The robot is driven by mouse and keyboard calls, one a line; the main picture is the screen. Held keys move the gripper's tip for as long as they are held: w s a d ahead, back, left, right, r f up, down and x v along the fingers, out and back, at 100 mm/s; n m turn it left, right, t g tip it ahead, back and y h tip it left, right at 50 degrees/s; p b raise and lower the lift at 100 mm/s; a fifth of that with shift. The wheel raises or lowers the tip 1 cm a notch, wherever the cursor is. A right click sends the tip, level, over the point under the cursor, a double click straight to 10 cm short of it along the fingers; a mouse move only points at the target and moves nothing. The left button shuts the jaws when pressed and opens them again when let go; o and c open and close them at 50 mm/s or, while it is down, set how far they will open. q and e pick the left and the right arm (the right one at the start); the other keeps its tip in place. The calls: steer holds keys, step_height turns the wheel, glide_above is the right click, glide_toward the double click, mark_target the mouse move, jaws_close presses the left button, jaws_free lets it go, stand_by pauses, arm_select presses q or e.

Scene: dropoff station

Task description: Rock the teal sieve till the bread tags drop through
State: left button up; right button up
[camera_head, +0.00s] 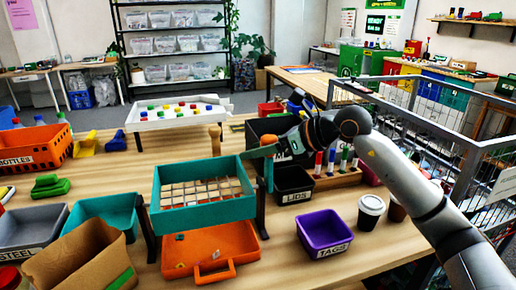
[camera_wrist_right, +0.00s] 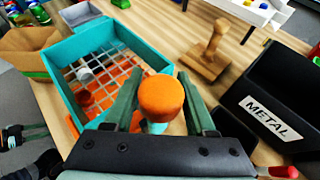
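The teal sieve (camera_head: 203,209) rests on dark supports above an orange tray (camera_head: 240,237). Its pale mesh shows in the right wrist view, where a small whitish piece (camera_wrist_right: 85,74) lies on or in it. A few small specks show in the tray; I cannot tell whether they are bread tags. An orange knob (camera_wrist_right: 161,96) on a teal stem stands by the sieve's right side. My right gripper (camera_wrist_right: 160,80) has its green fingers apart on either side of the knob, with gaps beside the stem. My left gripper is not in view.
A purple TAGS bin (camera_head: 325,233) stands right of the tray, with a black LIDS bin (camera_head: 293,184) behind it. A paper bag (camera_head: 82,258) and teal bin (camera_head: 105,213) are at the left. A wooden stamp-like tool (camera_wrist_right: 208,52) stands near the black METAL bin (camera_wrist_right: 268,90).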

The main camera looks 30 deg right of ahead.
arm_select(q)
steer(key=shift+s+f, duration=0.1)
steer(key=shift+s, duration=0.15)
arm_select(e)
steer(key=shift+o, duration=1.4)
steer(key=shift+s+d+r, duration=0.15)
steer(key=shift+d, duration=0.05)
arm_select(q)
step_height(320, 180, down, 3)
steer(key=b, duration=0.4)
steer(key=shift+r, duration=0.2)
arm_select(e)
steer(key=v, duration=1.2)
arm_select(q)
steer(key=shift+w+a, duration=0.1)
